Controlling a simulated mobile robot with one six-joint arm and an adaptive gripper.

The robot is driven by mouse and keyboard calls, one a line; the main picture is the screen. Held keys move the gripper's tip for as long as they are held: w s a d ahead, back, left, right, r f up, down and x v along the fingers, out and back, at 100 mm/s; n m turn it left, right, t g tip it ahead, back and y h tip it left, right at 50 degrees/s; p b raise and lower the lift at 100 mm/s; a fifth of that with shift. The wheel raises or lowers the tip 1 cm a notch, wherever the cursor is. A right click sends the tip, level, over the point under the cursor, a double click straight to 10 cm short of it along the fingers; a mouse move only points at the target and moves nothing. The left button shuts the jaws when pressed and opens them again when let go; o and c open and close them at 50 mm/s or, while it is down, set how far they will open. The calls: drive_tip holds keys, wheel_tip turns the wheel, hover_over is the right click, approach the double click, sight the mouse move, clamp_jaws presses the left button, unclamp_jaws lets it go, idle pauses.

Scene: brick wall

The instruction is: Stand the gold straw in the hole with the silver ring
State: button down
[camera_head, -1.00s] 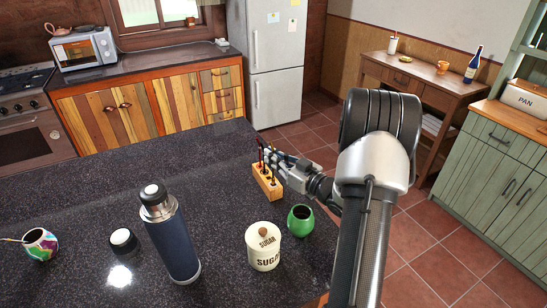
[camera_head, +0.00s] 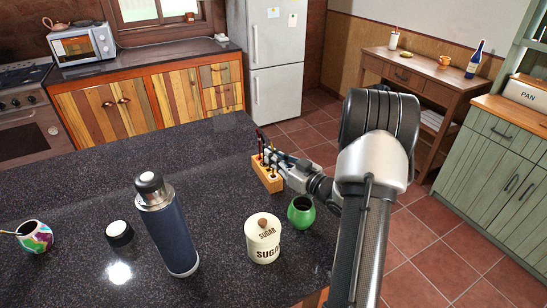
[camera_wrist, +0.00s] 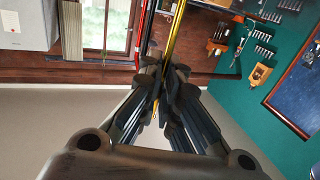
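A light wooden block (camera_head: 270,185) with holes in its top stands on the dark counter. Thin straws stand up from it, small in the head view. My gripper (camera_head: 267,157) reaches in from the right, with its fingers over the block. In the wrist view my gripper (camera_wrist: 166,80) is closed around the gold straw (camera_wrist: 176,32), which runs up between the fingers and leaves the top of the picture. A red straw (camera_wrist: 143,35) stands just left of it.
A green cup (camera_head: 301,213) and a sugar jar (camera_head: 262,244) stand in front of the block. The counter left of the block is clear.

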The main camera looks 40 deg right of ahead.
drive_tip(key=shift+f, duration=0.35)
drive_tip(key=c, duration=1.7)
unclamp_jaws()
drive_tip(key=s, duration=0.8)
drive_tip(key=s+d, duration=0.1)
drive_tip(key=s, duration=0.3)
drive_tip(key=shift+w, duration=0.1)
